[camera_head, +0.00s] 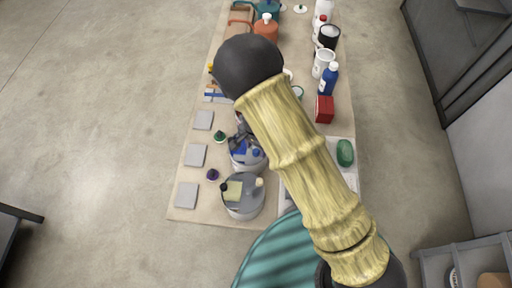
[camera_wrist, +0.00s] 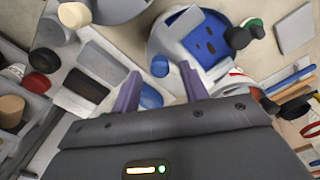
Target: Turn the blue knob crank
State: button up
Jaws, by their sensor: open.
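The blue crank device shows in the head view as a round white-grey body (camera_head: 247,163) with a blue panel on top, near the table's front. Its small blue knob (camera_head: 257,153) sits at the right side. In the wrist view, the blue panel (camera_wrist: 205,38) is at the top centre, and the blue knob (camera_wrist: 160,66) lies just beyond the gap between my fingers. My gripper (camera_wrist: 160,88) is open, with purple fingers apart and not visibly touching the knob. A blue rounded thing (camera_wrist: 150,97) shows between the fingers. In the head view my arm hides part of the area.
A similar grey device with a yellowish panel (camera_head: 243,200) stands just in front. Grey square plates (camera_head: 195,155) line the table's left edge. A red box (camera_head: 324,110), a blue bottle (camera_head: 329,80) and a green item (camera_head: 345,153) are on the right.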

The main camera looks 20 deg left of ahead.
jog(key=shift+f, duration=0.9)
grip_shut()
